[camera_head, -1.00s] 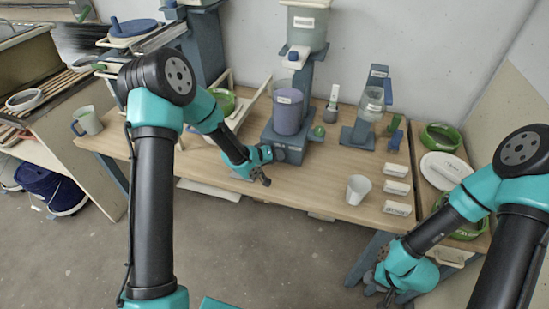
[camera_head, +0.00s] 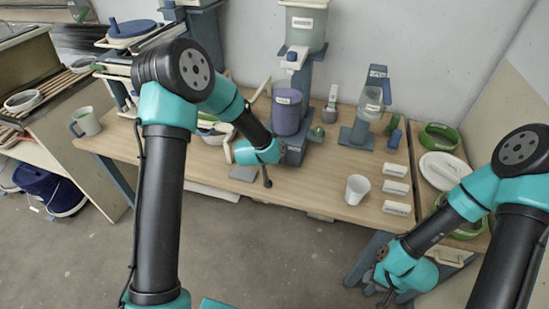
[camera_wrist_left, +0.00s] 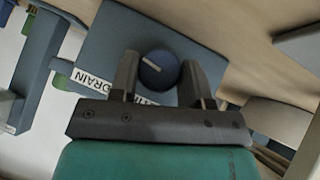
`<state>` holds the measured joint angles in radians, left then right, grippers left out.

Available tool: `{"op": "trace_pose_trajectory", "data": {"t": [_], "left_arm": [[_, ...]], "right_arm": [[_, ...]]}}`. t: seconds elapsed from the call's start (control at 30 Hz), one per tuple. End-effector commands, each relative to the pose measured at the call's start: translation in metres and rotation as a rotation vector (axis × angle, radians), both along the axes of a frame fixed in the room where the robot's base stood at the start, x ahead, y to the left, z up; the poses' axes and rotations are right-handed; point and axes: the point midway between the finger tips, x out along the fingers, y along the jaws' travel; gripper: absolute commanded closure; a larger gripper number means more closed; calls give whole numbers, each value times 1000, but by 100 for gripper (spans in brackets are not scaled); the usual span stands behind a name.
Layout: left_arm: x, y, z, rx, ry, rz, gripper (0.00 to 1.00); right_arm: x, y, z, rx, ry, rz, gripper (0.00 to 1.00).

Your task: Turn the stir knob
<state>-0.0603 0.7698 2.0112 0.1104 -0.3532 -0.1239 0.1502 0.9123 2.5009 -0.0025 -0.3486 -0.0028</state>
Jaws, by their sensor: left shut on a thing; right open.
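The stir knob (camera_wrist_left: 157,70) is a round dark-blue knob with a light pointer bar. My left gripper (camera_wrist_left: 160,78) is shut on the knob, one finger on each side. In the head view the left arm hides the knob at the station's foot, below the purple container (camera_head: 287,115). My right gripper (camera_head: 384,296) is open and empty, low in front of the table's right end, well away from the station.
A white cup (camera_head: 357,189) and several white label blocks (camera_head: 396,188) stand on the table to the right. A second blue stand (camera_head: 357,135) holds a clear jar. A grey mug (camera_head: 86,121) is at the left. The front middle of the table is fairly clear.

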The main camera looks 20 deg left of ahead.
Motion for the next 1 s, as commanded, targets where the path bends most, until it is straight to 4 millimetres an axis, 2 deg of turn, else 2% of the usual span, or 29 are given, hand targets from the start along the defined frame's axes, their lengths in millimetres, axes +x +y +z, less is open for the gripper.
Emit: {"op": "trace_pose_trajectory", "data": {"t": [1.0], "left_arm": [[1, -5, 1, 397, -15, -2, 80]], "right_arm": [[0, 0, 0, 0, 0, 0, 57]]}}
